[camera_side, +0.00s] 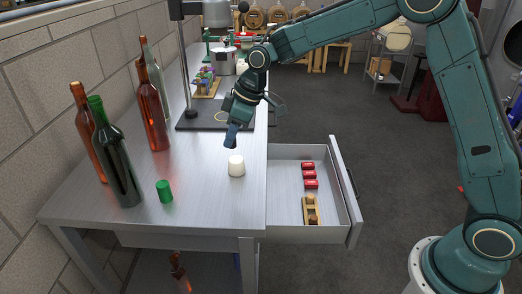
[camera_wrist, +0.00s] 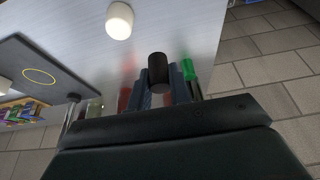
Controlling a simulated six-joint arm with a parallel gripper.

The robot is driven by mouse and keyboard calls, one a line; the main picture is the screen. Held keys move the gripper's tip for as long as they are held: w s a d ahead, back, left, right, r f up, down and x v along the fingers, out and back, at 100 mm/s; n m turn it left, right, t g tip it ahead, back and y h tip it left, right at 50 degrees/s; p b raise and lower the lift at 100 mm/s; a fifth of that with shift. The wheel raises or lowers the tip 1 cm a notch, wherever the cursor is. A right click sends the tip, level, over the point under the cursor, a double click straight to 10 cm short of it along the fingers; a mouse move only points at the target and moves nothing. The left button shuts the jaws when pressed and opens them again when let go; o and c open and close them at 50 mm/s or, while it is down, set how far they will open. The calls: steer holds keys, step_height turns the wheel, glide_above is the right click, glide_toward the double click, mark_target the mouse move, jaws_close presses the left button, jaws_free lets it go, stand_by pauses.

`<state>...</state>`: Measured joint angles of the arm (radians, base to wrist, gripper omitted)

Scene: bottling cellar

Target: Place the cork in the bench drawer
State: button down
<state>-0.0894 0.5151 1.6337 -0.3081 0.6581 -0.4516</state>
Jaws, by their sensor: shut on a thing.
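My gripper (camera_side: 232,132) is above the bench, a little above and behind a white cylinder (camera_side: 236,166) that stands upright on the bench. In the wrist view my gripper (camera_wrist: 168,88) is shut on a dark brown-black cylinder (camera_wrist: 158,70), perhaps the cork. This piece is not distinct in the side view. The bench drawer (camera_side: 284,226) is pulled out to the right of my gripper, with three small red items (camera_side: 309,175) and a wooden piece with dark parts (camera_side: 311,210) inside. Its left part is bare.
A green cylinder (camera_side: 165,190) stands near the bench's front, beside a dark green bottle (camera_side: 117,155). Red-brown bottles (camera_side: 151,108) stand at the left wall. A black mat with a stand (camera_side: 205,120) lies behind my gripper. The bench between white cylinder and drawer is clear.

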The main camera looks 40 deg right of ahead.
steer(key=s+d+f+m+t+h, duration=0.1)
steer(key=s+d+f+m+h, duration=0.15)
steer(key=d+f+m, duration=0.25)
steer(key=m, duration=0.4)
glide_above(289, 212)
steer(key=s, duration=0.2)
steer(key=shift+f, duration=1.9)
steer(key=shift+h, duration=0.25)
step_height(289, 212, down, 16)
steer(key=shift+w+f, duration=0.1)
steer(key=shift+w, duration=0.05)
steer(key=shift+f, duration=1.9)
steer(key=shift+f, duration=0.1)
